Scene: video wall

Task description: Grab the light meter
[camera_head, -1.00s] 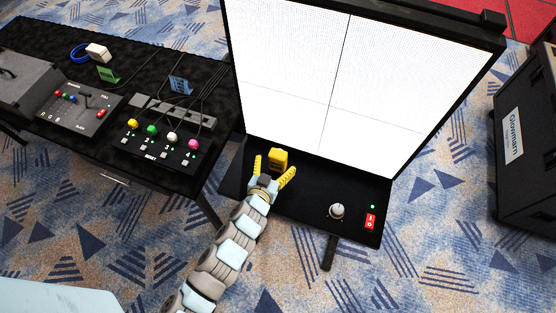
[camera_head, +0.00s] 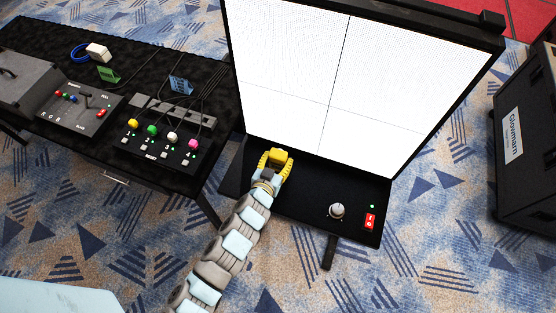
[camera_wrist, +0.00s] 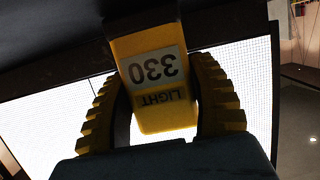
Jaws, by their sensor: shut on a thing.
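The light meter is a yellow block (camera_head: 279,155) at the back of the black shelf (camera_head: 309,206), close to the lower edge of the lit video wall (camera_head: 340,80). In the wrist view the light meter (camera_wrist: 155,105) shows a label reading "330" and "LIGHT". My gripper (camera_head: 274,161) has its yellow ribbed fingers closed around the meter, one on each side. The fingers also show in the wrist view (camera_wrist: 160,100). I cannot tell whether the meter touches the shelf.
A knob (camera_head: 337,210) and a red switch (camera_head: 370,221) are on the shelf's right part. A black table (camera_head: 60,150) at left holds a panel of coloured buttons (camera_head: 160,140), a slider panel (camera_head: 80,107) and cables. A dark case (camera_head: 530,150) stands at right.

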